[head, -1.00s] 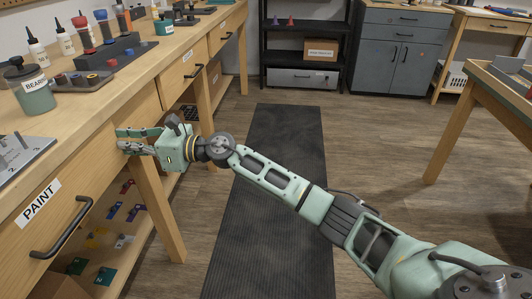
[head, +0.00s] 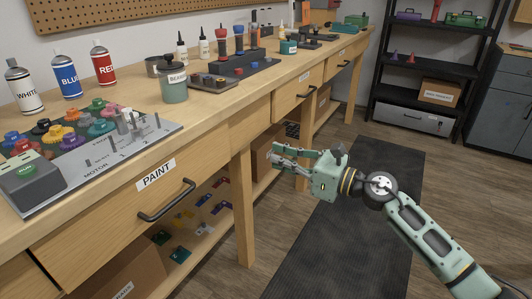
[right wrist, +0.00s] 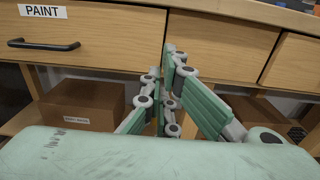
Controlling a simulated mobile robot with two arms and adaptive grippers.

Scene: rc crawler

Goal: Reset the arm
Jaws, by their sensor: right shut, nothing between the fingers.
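My right arm reaches in from the lower right in the head view. Its green and grey gripper (head: 292,160) points left toward the workbench front, at about the height of the drawers. The gripper is shut and holds nothing. In the right wrist view the closed fingers (right wrist: 168,75) stand in front of the workbench drawers, to the right of the PAINT drawer (right wrist: 110,45). I cannot tell the exact gap between fingertips and wood. The PAINT drawer (head: 120,215) is closed, with a black handle. My left gripper is not in view.
On the wooden workbench (head: 225,110) stand a gear board (head: 120,160), spray cans (head: 65,78), a BEARINGS jar (head: 174,88) and a tool rack (head: 245,60). Below, a shelf holds small coloured parts (head: 205,200) and cardboard boxes. A dark mat (head: 345,230) covers the open floor.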

